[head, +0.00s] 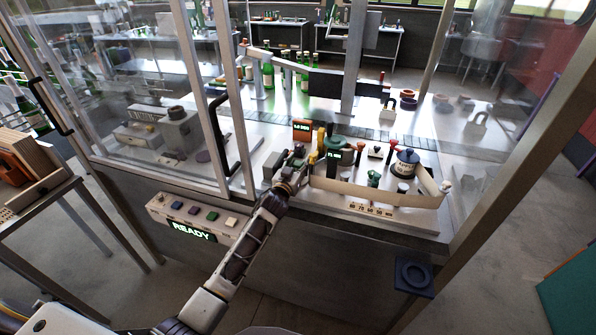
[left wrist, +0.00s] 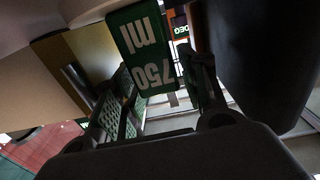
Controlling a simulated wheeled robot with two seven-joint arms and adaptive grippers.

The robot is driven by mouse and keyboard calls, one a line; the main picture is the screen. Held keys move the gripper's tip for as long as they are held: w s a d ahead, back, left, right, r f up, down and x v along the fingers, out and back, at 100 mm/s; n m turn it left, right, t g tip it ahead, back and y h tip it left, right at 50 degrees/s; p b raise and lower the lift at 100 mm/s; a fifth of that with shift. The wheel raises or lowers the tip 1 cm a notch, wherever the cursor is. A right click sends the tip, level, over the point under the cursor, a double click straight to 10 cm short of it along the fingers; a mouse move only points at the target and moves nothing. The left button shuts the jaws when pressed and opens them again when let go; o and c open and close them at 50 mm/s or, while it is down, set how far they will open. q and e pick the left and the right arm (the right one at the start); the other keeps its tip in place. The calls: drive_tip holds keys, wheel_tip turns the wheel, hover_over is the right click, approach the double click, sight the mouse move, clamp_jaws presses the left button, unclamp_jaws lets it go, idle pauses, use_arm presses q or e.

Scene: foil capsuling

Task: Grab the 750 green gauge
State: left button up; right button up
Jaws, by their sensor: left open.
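The green 750 gauge (head: 334,156) stands on the light work surface inside the glazed cell. In the left wrist view its green label (left wrist: 147,48) reads "750 ml" upside down, just ahead of the fingers. My left gripper (head: 299,160) is open, just left of the gauge and close to it. In the left wrist view the two fingers of the left gripper (left wrist: 160,95) stand apart, with the lower end of the label near the gap. I cannot tell whether they touch the gauge. My right gripper is in neither view.
An orange display block (head: 302,129) stands behind the gripper. A low cream rail (head: 376,194) curves along the front. A smaller green piece (head: 373,178) and a dark blue-topped pot (head: 406,163) stand to the right. A glass panel frame (head: 203,95) rises at left, above a READY panel (head: 195,232).

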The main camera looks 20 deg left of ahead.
sight(298, 163)
use_arm(q)
drive_tip(key=c, duration=0.9)
drive_tip(key=shift+r, duration=0.15)
wheel_tip(298, 163, up, 18)
drive_tip(key=b, duration=0.1)
idle(0.3)
idle(0.4)
